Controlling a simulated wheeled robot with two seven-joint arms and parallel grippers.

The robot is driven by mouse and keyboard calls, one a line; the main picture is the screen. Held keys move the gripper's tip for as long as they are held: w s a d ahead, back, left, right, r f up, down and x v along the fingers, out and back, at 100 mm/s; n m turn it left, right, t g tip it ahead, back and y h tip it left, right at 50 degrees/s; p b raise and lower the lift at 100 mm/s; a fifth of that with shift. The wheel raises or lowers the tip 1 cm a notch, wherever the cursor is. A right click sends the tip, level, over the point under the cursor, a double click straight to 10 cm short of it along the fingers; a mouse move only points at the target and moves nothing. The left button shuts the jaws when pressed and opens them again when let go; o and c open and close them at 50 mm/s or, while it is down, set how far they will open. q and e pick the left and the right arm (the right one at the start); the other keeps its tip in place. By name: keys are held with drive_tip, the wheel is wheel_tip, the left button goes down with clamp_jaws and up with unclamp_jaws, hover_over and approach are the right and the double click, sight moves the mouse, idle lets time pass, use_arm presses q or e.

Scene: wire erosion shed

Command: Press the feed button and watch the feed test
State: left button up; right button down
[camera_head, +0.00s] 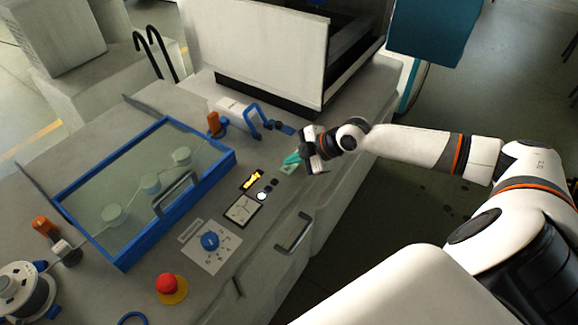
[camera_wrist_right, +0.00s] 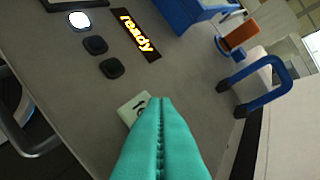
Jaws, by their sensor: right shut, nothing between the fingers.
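A row of round buttons sits on the grey panel: one lit white button (camera_head: 262,196) and two dark ones. In the right wrist view the lit button (camera_wrist_right: 79,20) is at the upper left, with the dark buttons (camera_wrist_right: 95,45) (camera_wrist_right: 112,68) below it. A display (camera_wrist_right: 136,34) beside them reads "ready"; it glows yellow in the head view (camera_head: 252,179). I cannot read which button is for feed. My right gripper (camera_head: 291,160) has teal fingers, shut and empty, over a small pale plate (camera_head: 287,169). The fingers partly hide this plate (camera_wrist_right: 131,106). My left gripper is out of view.
A square gauge (camera_head: 242,209), a blue knob (camera_head: 210,241) and a red emergency stop (camera_head: 168,284) are on the panel. A blue-framed glass cover (camera_head: 140,185) lies left. A blue bracket (camera_head: 254,118) stands behind the gripper. A handle (camera_head: 296,236) juts from the front.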

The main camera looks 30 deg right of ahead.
sight(294, 168)
drive_tip(key=shift+f, duration=0.5)
idle(0.6)
idle(0.3)
drive_tip(key=shift+r+p, duration=0.45)
drive_tip(key=shift+r, duration=0.4)
wheel_tip(294, 168, up, 5)
drive_tip(key=p, duration=0.4)
idle(0.7)
